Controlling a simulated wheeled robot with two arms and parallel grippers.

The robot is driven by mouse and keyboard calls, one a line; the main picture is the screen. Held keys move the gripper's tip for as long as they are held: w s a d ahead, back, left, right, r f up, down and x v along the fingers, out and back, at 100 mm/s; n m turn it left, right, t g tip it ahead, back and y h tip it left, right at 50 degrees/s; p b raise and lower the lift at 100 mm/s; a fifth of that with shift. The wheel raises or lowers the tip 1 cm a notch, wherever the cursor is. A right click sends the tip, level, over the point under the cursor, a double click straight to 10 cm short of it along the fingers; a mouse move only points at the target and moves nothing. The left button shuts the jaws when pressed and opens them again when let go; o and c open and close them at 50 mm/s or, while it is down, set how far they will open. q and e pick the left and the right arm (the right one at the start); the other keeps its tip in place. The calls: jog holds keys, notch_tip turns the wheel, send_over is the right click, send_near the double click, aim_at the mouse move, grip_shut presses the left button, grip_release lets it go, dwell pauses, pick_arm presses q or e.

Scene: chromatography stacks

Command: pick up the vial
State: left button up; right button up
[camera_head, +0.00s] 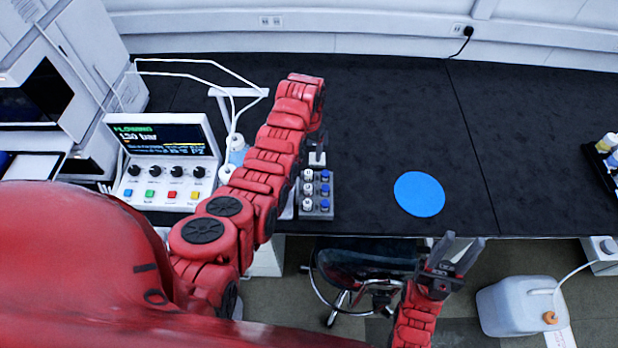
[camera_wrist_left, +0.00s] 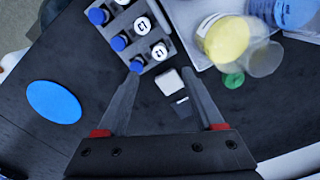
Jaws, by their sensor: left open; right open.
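A grey rack (camera_head: 317,215) of small vials with white caps in one row and blue caps (camera_head: 325,190) in the other stands on the black bench. My left gripper (camera_head: 317,157) is at the rack's far end, mostly hidden by my own arm. In the left wrist view, the open left gripper (camera_wrist_left: 163,72) is empty. Its left fingertip overlaps the nearest blue-capped vial (camera_wrist_left: 137,65); contact cannot be told. A small pale block (camera_wrist_left: 170,81) shows between the fingers; what it is cannot be told. My right gripper (camera_head: 456,252) is open and empty beyond the bench's front edge.
A blue disc (camera_head: 419,194) lies on the bench right of the rack. A control box (camera_head: 165,165) and tubing stand left. In the left wrist view, a yellow-topped bottle (camera_wrist_left: 224,40) and a green cap (camera_wrist_left: 233,79) are right of the rack.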

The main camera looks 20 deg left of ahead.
aim_at(309, 172)
pick_arm(q)
notch_tip(309, 172, down, 7)
jog(key=b, duration=0.2)
jog(key=shift+f+b, duration=0.1)
jog(key=shift+b, duration=0.3)
notch_tip(309, 172, down, 4)
jog(key=b, duration=0.2)
jog(key=shift+s+f+b, duration=0.15)
jog(key=shift+b, duration=0.2)
jog(key=shift+f, duration=0.2)
jog(key=shift+r, duration=0.1)
jog(key=shift+c, duration=0.5)
grip_shut()
